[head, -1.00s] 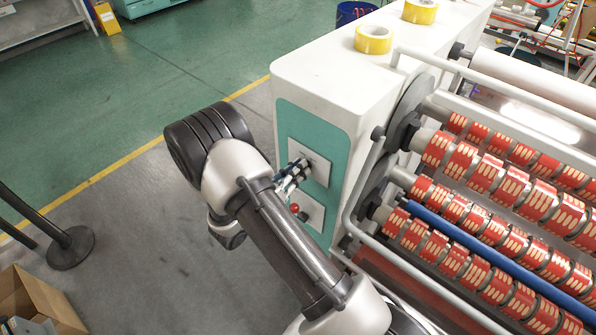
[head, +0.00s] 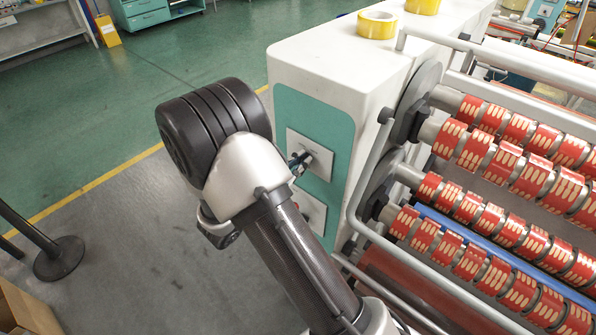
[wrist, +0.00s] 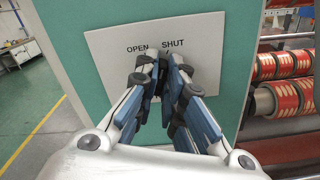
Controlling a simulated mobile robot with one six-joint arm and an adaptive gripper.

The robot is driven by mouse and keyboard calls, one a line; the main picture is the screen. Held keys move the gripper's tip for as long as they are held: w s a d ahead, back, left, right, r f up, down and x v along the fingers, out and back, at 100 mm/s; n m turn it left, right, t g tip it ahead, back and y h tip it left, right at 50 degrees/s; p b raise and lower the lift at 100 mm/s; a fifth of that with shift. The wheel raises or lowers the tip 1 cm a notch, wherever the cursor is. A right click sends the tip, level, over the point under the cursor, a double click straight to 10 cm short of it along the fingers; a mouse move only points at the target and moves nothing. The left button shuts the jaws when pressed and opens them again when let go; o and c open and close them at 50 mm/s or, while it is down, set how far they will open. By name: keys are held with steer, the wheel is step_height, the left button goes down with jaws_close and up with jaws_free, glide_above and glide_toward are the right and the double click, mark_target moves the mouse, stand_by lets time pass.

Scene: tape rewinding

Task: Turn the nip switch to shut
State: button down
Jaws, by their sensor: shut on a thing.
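The nip switch sits on a white plate (wrist: 207,82) marked OPEN on the left and SHUT on the right, fixed to the teal side panel (wrist: 85,18). My gripper (wrist: 162,62) is at the plate, just below the two words, with its fingers shut on the switch. The fingertips hide nearly all of the switch, so I cannot tell which word it points to. In the head view, the plate (head: 320,157) is the upper of two, and the fingertips (head: 301,163) reach it from the left. My wrist hides most of the gripper there.
A second plate (head: 314,222) lies below, partly behind my arm. Rollers with red tape rolls (head: 447,138) and a grey guard rail (head: 357,195) stand to the right. Yellow tape (head: 377,25) lies on top of the white housing (head: 330,65). The floor at left is open, with a post base (head: 60,258).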

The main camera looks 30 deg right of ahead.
steer(key=shift+f+m+b, duration=0.1)
steer(key=shift+m+b, duration=0.7)
steer(key=shift+m, duration=0.1)
steer(key=c, duration=1.7)
jaws_free()
steer(key=v, duration=1.2)
